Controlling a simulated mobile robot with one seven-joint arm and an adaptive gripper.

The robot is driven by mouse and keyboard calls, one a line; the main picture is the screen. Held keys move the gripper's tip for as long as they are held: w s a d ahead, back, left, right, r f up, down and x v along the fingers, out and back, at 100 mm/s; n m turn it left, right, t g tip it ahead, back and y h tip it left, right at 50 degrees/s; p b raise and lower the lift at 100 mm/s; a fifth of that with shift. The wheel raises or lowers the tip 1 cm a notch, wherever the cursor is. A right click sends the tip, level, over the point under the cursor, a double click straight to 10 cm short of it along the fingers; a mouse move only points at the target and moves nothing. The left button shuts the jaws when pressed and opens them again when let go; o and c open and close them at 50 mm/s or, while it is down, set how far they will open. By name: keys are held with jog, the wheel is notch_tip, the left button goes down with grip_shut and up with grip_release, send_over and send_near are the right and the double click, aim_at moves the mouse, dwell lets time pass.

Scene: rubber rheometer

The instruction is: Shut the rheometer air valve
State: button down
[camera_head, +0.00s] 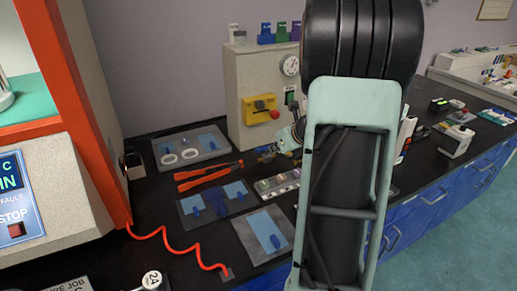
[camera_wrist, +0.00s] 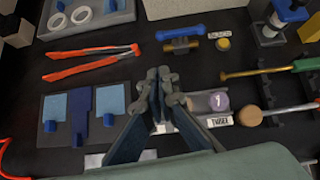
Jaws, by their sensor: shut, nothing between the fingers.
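The air valve shows in the wrist view as a small brass body with a blue lever handle (camera_wrist: 180,32). The lever lies roughly parallel to the brass body. In the head view the valve (camera_head: 265,152) is small and partly hidden near my gripper. My gripper (camera_wrist: 158,74) is shut and empty in the wrist view. Its fingertips appear just nearer than the valve and slightly left, apart from the lever in the picture. In the head view my gripper (camera_head: 290,137) is mostly hidden behind my arm.
Orange-handled tongs (camera_wrist: 95,60) lie left of the valve. A tray with white rings (camera_wrist: 85,15) is at the back left. A yellow round button (camera_wrist: 223,44) sits beside the valve. Rods on black stands (camera_wrist: 270,95) are at right. A grey cabinet with a gauge (camera_head: 262,75) stands behind.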

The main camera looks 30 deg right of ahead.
aim_at(267, 150)
jog(key=shift+m, duration=0.6)
jog(key=x, duration=0.3)
jog(key=d+b+x, duration=0.1)
jog(key=x, duration=0.2)
jog(key=s+f+x, duration=0.1)
jog(key=x, duration=0.3)
jog(key=shift+d+b, duration=0.25)
jog(key=shift+b, duration=0.05)
jog(key=w, duration=0.1)
jog(key=w+p, duration=0.1)
jog(key=w, duration=0.1)
jog(key=shift+d+r, duration=0.1)
jog(key=shift+r, duration=0.15)
jog(key=shift+w, duration=0.45)
